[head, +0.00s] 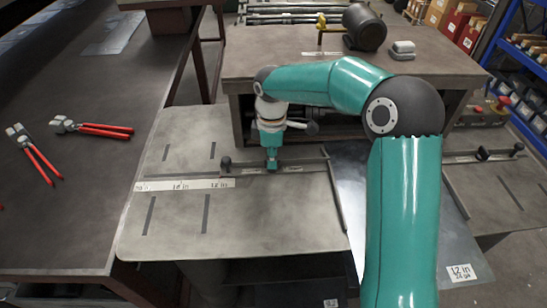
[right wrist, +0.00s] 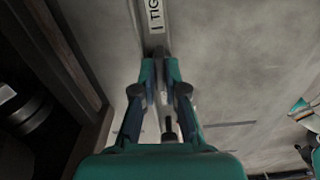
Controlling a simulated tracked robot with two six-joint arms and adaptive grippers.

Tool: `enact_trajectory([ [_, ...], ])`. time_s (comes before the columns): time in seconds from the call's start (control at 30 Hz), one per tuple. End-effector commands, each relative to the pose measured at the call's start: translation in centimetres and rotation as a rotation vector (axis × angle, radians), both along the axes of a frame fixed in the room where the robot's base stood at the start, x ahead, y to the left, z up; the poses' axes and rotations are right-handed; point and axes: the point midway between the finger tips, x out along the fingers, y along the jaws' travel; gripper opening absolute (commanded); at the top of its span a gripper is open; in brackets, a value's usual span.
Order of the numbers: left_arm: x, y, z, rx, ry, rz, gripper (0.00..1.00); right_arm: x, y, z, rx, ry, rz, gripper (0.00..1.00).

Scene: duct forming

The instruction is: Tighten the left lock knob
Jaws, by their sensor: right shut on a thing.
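My right gripper (head: 271,166) reaches down onto the left clamp bar (head: 308,165), which lies across the left side of the grey table. It is shut on the left lock knob, mid-bar. The knob itself is hidden by the fingers. In the right wrist view the fingers (right wrist: 161,72) meet over the bar (right wrist: 142,14), beside a white label reading "TIG". My left gripper does not show in the head view.
A similar bar at the right carries a black knob (head: 483,153). A sheet of metal (head: 350,190) lies between the sides, partly behind my right arm. A bench (head: 290,42) with a dark motor (head: 364,27) stands behind. Red-handled pliers (head: 100,130) lie on the left table.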

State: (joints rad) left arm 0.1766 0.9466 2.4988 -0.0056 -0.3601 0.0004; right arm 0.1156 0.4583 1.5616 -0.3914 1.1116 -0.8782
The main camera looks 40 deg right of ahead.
Motion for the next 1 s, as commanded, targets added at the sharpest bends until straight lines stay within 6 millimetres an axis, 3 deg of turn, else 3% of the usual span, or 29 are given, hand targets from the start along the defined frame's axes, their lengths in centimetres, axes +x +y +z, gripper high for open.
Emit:
enact_trajectory([
  [1.0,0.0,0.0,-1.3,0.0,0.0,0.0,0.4,0.0,0.1,0.0,0.003,0.0,-0.899,0.0],
])
